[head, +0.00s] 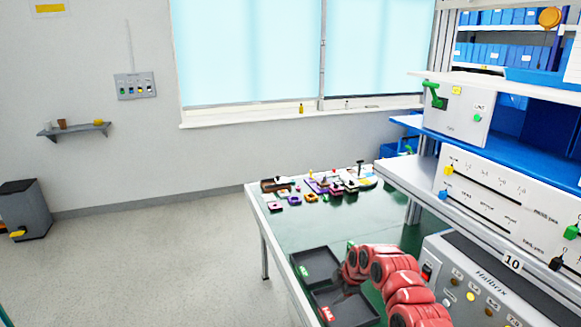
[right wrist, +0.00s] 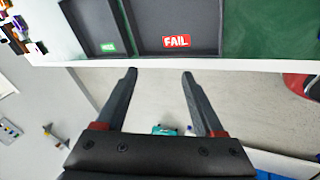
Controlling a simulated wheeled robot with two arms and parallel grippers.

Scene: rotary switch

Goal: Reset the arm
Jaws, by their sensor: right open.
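My right arm (head: 400,285) is red and bent over the front part of the green-topped table in the head view, beside two black trays. Its gripper (right wrist: 160,74) shows in the right wrist view with two dark fingers spread apart and nothing between them. The fingertips appear just short of the table's pale edge, with floor seen between the fingers. In the head view the arm hides most of the gripper. My left gripper is not in view.
A PASS-side tray (head: 316,266) with a green label and a FAIL tray (head: 345,308) lie on the table (head: 310,228). A grey instrument (head: 490,290) with knobs stands right of my arm. Small coloured parts (head: 320,186) crowd the table's far end.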

